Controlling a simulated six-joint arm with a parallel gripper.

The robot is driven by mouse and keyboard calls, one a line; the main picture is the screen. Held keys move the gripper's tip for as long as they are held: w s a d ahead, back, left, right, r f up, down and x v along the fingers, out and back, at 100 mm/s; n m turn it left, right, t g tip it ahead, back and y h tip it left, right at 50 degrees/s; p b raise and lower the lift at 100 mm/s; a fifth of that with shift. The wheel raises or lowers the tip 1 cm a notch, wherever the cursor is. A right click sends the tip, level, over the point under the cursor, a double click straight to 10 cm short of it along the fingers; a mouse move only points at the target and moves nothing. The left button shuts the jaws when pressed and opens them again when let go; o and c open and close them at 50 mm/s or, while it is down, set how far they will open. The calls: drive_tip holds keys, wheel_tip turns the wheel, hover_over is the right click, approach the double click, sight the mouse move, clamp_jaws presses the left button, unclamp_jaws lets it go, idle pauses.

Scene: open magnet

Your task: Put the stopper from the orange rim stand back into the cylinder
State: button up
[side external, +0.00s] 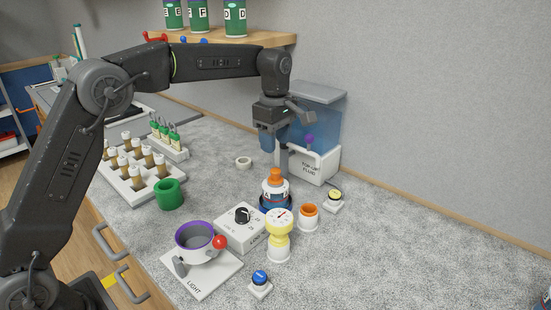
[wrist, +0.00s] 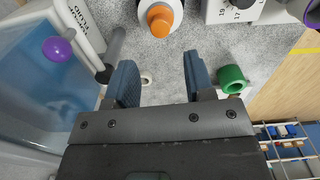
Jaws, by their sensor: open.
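My gripper (side external: 276,155) is open and empty, pointing down above the bench. In the wrist view its two blue-padded fingers (wrist: 160,78) stand apart with nothing between them. An orange-knobbed, white-collared piece (side external: 275,178) stands upright in a dark blue base, below my gripper. Its orange knob also shows in the wrist view (wrist: 159,24), beyond the fingertips and not touching them. A white stand with an orange rim (side external: 308,216) is to its right and looks empty. I cannot tell for sure which piece is the stopper and which is the cylinder.
A yellow gauge piece (side external: 279,228) stands close in front. A white dial box (side external: 241,226), purple-rimmed bowl (side external: 194,237), green cup (side external: 169,195) and vial rack (side external: 132,188) are left. The top-up fluid tank (side external: 318,120) is close behind my gripper.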

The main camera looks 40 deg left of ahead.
drive_tip(key=s+r+m+t, duration=0.2)
drive_tip(key=s+r+m, duration=0.3)
drive_tip(key=s, duration=0.3)
drive_tip(key=s+r+m+t, duration=0.1)
drive_tip(key=s+r+m, duration=0.35)
drive_tip(key=s, duration=0.45)
drive_tip(key=s+f+m+t, duration=0.1)
drive_tip(key=s+f+m, duration=0.3)
drive_tip(key=s, duration=0.3)
drive_tip(key=s+f+m+t, duration=0.1)
drive_tip(key=s+f+m, duration=0.3)
drive_tip(key=s, duration=0.4)
drive_tip(key=shift+a+m+t, duration=0.3)
drive_tip(key=shift+m, duration=0.25)
